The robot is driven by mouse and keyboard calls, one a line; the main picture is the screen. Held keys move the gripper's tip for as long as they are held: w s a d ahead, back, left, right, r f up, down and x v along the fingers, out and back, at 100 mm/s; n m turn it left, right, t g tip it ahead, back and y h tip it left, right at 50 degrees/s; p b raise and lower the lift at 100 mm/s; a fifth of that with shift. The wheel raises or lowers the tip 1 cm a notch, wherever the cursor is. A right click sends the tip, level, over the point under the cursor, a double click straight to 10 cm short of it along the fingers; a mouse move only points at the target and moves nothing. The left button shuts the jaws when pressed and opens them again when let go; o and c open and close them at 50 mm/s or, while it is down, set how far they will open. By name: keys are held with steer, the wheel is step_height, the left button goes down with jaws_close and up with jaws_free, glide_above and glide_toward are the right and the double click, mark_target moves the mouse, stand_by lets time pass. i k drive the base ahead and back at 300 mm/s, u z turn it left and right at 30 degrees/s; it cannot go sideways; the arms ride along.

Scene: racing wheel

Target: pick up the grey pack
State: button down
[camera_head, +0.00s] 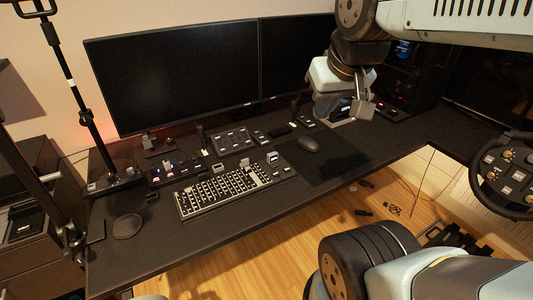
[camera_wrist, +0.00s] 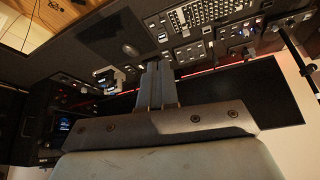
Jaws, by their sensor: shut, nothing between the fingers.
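I cannot pick out the grey pack with certainty in either view; several small grey and black devices lie on the desk. My gripper (camera_head: 345,100) hangs over the back right of the desk, in front of the right monitor. In the wrist view its two fingers (camera_wrist: 157,66) lie together with nothing between them. A small pale device (camera_wrist: 112,78) with a lit screen shows just left of the fingertips in the wrist view. In the head view my gripper partly hides that area.
The black desk (camera_head: 190,235) bears a keyboard (camera_head: 232,187), a mouse (camera_head: 308,144), a grey-buttoned panel (camera_head: 232,140) and a round dark pad (camera_head: 127,226). Two monitors (camera_head: 175,75) stand behind. A racing wheel (camera_head: 507,175) is at right. The front left desk is fairly clear.

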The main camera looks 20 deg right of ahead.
mark_target(272, 158)
steer(key=z, duration=2.65)
steer(key=i, duration=0.1)
steer(key=u, duration=4.2)
steer(key=k, duration=1.05)
steer(key=z, duration=1.05)
steer(key=i, duration=1.05)
